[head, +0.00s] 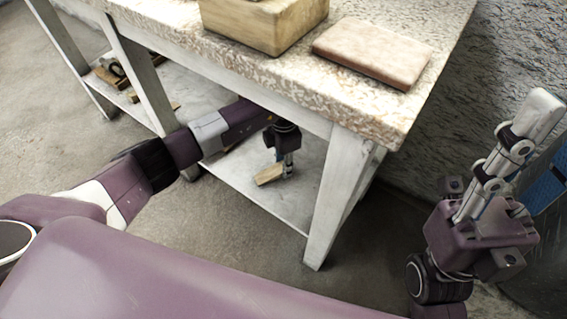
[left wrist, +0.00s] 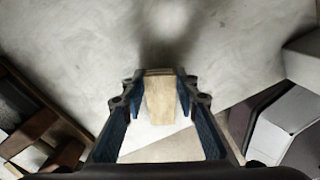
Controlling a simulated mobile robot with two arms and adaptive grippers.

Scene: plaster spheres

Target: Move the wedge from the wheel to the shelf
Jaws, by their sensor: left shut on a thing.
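The wedge (head: 270,174) is a small pale wooden block. My left gripper (head: 283,172) reaches under the table and is shut on it, low over the grey lower shelf (head: 250,195). In the left wrist view the wedge (left wrist: 159,98) sits between both fingertips, its far end pointing at the pale shelf surface (left wrist: 225,75). I cannot tell whether the wedge touches the shelf. My right gripper (head: 525,125) is raised at the right edge, away from the table; its finger gap is not clear. I cannot clearly make out the wheel.
The stone-topped table (head: 260,65) carries a wooden block (head: 265,25) and a flat reddish-brown slab (head: 372,52). Its front leg (head: 333,205) stands right of my left gripper. Wooden pieces and a round item (head: 112,66) lie at the shelf's far left. The shelf's middle looks clear.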

